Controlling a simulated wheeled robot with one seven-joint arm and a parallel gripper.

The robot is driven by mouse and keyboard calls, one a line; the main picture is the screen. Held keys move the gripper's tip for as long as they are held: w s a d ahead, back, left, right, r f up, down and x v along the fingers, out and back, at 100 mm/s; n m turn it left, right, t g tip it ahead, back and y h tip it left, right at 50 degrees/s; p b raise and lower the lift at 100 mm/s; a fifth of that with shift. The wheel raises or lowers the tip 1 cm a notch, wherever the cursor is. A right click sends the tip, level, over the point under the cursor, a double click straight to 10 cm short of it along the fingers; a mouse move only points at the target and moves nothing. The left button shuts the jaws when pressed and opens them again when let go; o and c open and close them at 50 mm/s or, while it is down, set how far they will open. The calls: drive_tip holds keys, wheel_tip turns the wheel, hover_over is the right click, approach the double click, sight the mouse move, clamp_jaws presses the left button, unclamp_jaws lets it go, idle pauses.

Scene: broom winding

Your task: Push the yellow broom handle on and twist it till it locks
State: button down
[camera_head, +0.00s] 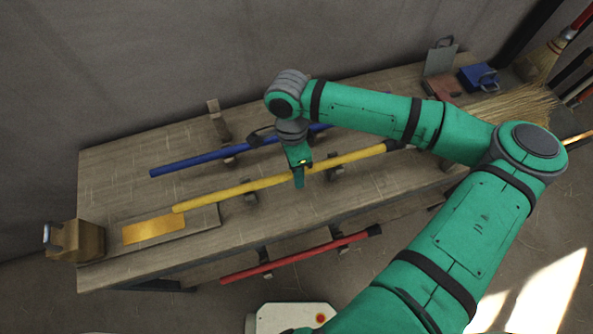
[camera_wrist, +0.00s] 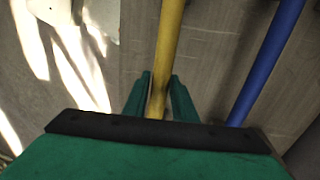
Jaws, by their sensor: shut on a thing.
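The yellow broom handle (camera_head: 235,192) lies lengthwise over the wooden bench, resting along supports. My gripper (camera_head: 299,180) reaches down onto it near its middle and is shut on it. In the wrist view the yellow handle (camera_wrist: 168,50) runs between the two green fingers (camera_wrist: 158,95). Its right end, with a dark tip, comes close to the straw broom head (camera_head: 515,105) at the bench's right end. My arm partly hides that area, so I cannot tell whether handle and head touch.
A blue handle (camera_head: 190,165) lies behind the yellow one, and a red handle (camera_head: 295,257) sits at the front edge. A yellow plate (camera_head: 153,229) and a wooden block (camera_head: 78,241) are at the left. A blue box (camera_head: 479,78) stands at the back right.

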drive_tip(key=shift+w+d, duration=0.15)
idle(0.5)
drive_tip(key=shift+t+y, duration=0.4)
drive_tip(key=shift+t, duration=1)
drive_tip(key=shift+s+f+t, duration=0.1)
drive_tip(key=shift+s+t, duration=0.1)
drive_tip(key=shift+t, duration=0.4)
drive_tip(key=shift+t+y, duration=0.4)
drive_tip(key=shift+t, duration=0.3)
drive_tip(key=shift+w, duration=0.1)
